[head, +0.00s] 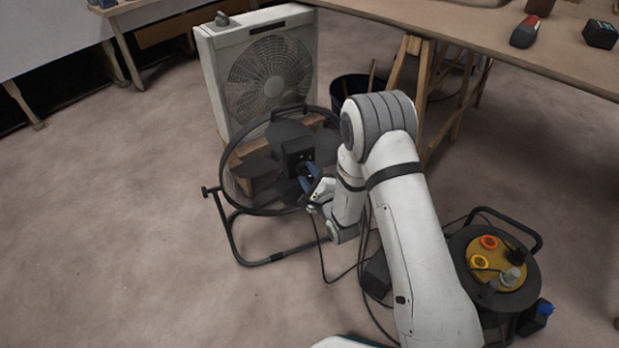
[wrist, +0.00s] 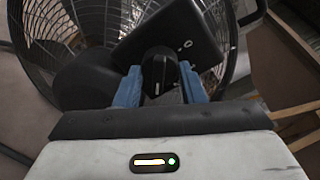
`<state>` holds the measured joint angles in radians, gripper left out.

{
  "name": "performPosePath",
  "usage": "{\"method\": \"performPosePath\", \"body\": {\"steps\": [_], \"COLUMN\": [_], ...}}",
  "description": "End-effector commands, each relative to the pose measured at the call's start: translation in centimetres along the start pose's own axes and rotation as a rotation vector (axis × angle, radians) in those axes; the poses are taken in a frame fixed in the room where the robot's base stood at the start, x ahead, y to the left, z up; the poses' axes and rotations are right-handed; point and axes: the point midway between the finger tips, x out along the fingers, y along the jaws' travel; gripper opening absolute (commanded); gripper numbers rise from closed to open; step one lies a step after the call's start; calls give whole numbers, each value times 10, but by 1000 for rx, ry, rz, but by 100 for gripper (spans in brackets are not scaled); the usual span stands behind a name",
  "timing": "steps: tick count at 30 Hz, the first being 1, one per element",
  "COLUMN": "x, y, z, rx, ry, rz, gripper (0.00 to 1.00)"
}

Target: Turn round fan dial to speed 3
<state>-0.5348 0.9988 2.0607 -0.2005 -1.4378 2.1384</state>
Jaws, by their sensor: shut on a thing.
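The round fan (head: 240,190) is a dark wire-cage drum fan on a black tube stand on the floor, left of my arm in the head view. Its black control box (head: 297,150) faces my gripper. In the wrist view the box (wrist: 185,30) shows a small white mark, perhaps a 0. The black dial (wrist: 158,72) has a pale pointer line on its lower part. My gripper (wrist: 160,88) has its blue fingers on both sides of the dial, shut on it. In the head view my gripper (head: 308,183) is at the box; the dial is hidden there.
A white box fan (head: 265,70) stands behind the round fan. A cable reel (head: 500,262) with a yellow face is at the right. A wooden workbench (head: 450,30) and a dark bucket (head: 357,92) are behind. Floor at the left is clear; cables lie near my arm.

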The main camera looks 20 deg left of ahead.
Motion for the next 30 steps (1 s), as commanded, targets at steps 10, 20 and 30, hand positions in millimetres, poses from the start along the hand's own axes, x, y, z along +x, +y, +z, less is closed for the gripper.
{"method": "performPosePath", "body": {"steps": [10,20,30], "x": [1,1,0], "y": [1,1,1], "z": [3,3,2], "rx": [86,92,92], "ry": [-15,-15,-11], "rz": [1,2,1], "gripper": [13,13,57]}}
